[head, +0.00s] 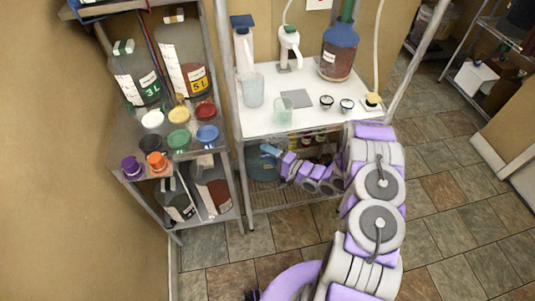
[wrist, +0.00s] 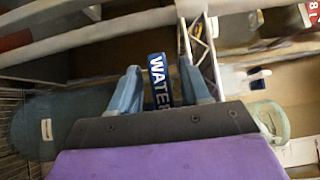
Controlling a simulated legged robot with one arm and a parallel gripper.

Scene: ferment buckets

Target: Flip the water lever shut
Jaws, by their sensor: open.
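The water lever (wrist: 158,80) is a dark blue strip with white letters reading WATER, in the middle of the wrist view. My gripper (wrist: 160,85) has its two blue fingers apart, one on each side of the lever. I cannot tell whether either finger touches it. In the head view my gripper (head: 270,151) reaches under the white table top, toward the lower left. I cannot make out the lever in the head view. The lower end of the lever is hidden behind the gripper body in the wrist view.
A blue-teal container (head: 261,168) stands on the wire shelf under the table (head: 300,110). A shelf rack with bottles (head: 137,75) and colored lids stands to the left. Pale bars (wrist: 80,45) cross the wrist view. Tiled floor is clear at right.

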